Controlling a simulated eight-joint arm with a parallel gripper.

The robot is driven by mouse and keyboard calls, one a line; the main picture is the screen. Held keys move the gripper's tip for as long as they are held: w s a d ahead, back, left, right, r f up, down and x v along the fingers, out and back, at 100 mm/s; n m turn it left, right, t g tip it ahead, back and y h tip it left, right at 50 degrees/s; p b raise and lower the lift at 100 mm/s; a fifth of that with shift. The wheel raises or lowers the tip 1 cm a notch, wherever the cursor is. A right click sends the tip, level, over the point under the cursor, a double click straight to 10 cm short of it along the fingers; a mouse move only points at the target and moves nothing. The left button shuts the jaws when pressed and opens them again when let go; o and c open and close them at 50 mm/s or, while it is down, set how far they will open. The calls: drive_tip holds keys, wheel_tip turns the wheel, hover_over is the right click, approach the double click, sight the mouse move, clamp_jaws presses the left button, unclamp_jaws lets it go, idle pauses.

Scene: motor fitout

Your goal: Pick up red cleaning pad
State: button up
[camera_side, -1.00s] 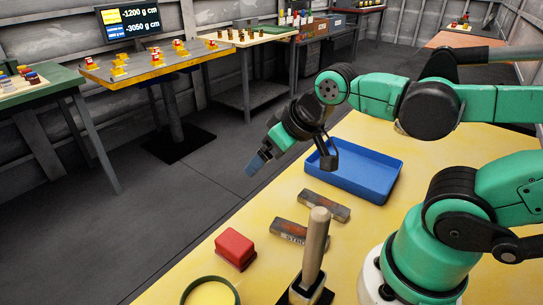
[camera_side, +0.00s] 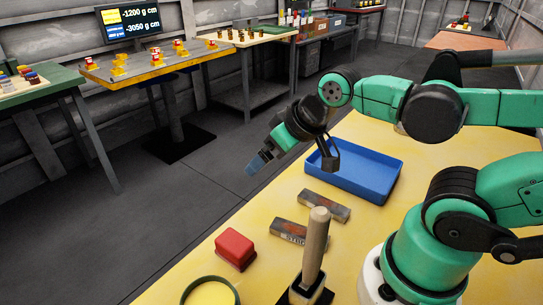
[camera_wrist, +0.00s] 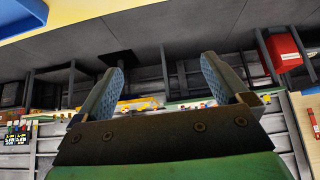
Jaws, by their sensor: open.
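The red cleaning pad (camera_side: 235,248) is a small red block lying on the yellow table near its left edge in the side view. My gripper (camera_side: 259,163) hangs in the air beyond the far left table edge, above and behind the pad and well apart from it. In the wrist view my gripper (camera_wrist: 160,85) has its two blue-padded fingers spread, with nothing between them. I cannot make out the pad in the wrist view.
On the yellow table (camera_side: 190,277) stand a blue tray (camera_side: 372,178), two grey blocks, one lettered (camera_side: 299,233) and one plain (camera_side: 324,205), a wooden-handled tool (camera_side: 316,245) in a dark holder, and a round green-rimmed dish (camera_side: 210,291). Other benches stand along the far wall.

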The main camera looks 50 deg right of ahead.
drive_tip(key=g, duration=0.7)
hover_over(234, 241)
drive_tip(key=f, duration=0.6)
drive_tip(key=shift+w+d+f, duration=0.15)
drive_tip(key=shift+d+f, duration=0.05)
drive_tip(key=shift+d, duration=0.1)
drive_tip(key=shift+a+f, duration=0.35)
drive_tip(key=shift+f, duration=2.9)
clamp_jaws()
drive_tip(key=shift+r, duration=0.15)
